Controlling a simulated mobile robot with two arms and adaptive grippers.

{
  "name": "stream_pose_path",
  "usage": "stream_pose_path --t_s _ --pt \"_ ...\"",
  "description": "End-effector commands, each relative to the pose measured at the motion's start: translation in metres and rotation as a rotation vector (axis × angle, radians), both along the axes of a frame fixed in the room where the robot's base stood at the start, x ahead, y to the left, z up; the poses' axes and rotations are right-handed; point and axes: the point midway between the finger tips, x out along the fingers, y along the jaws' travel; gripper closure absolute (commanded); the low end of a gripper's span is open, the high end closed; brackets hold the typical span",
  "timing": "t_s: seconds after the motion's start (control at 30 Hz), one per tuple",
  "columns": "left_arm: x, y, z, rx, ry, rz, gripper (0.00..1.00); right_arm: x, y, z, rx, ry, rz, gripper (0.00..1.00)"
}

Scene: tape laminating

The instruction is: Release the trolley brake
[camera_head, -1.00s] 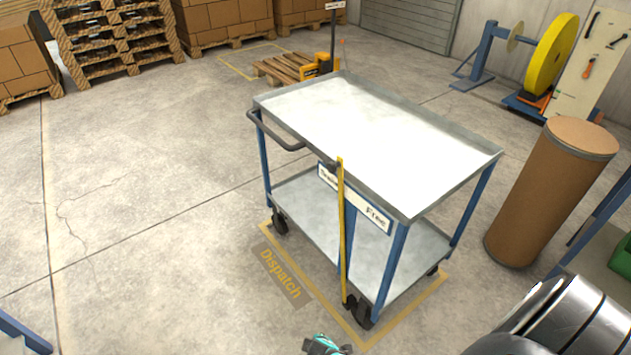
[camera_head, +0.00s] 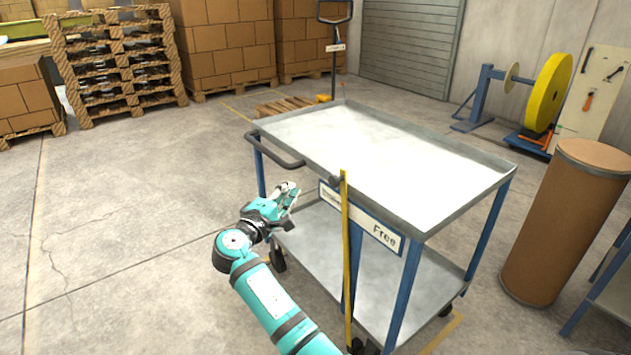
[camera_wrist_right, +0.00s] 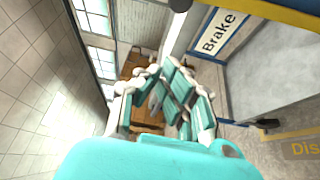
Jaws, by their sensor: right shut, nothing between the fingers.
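The trolley (camera_head: 400,150) stands ahead, with a grey top tray, a lower shelf and blue legs. My right gripper (camera_head: 290,192) is shut and empty, left of the lever and below the push handle (camera_head: 275,150), apart from the lever. In the right wrist view, the closed fingers (camera_wrist_right: 165,100) are beside the "Brake" label (camera_wrist_right: 219,33). My left gripper is not in view.
A brown drum (camera_head: 565,225) stands to the right of the trolley. Pallets and stacked boxes (camera_head: 225,50) are at the back, and a yellow reel (camera_head: 548,92) is at the back right. The floor left of the trolley is clear.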

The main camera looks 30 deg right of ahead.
Motion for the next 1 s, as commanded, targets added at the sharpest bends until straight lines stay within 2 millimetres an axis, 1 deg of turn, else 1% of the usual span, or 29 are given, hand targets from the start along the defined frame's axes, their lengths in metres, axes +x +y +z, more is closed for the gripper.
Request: stream_pose_path --t_s 0.17,0.27,0.5,0.67,0.8,1.0 --pt "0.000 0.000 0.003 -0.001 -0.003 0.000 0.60 0.006 -0.011 -0.001 -0.002 0.001 -0.002 1.00" --pt "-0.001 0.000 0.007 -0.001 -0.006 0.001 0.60 0.015 -0.024 0.000 -0.001 0.000 -0.002 1.00" --pt "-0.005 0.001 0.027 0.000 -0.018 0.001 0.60 0.040 -0.064 0.000 0.000 0.001 -0.001 1.00" --pt "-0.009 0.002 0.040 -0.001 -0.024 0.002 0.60 0.055 -0.087 0.000 -0.001 0.002 -0.001 1.00" --pt "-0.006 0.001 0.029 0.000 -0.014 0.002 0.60 0.037 -0.089 -0.001 0.002 0.002 0.001 1.00" --pt "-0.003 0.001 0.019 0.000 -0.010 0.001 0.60 0.020 -0.093 -0.001 0.000 0.001 0.001 1.00"
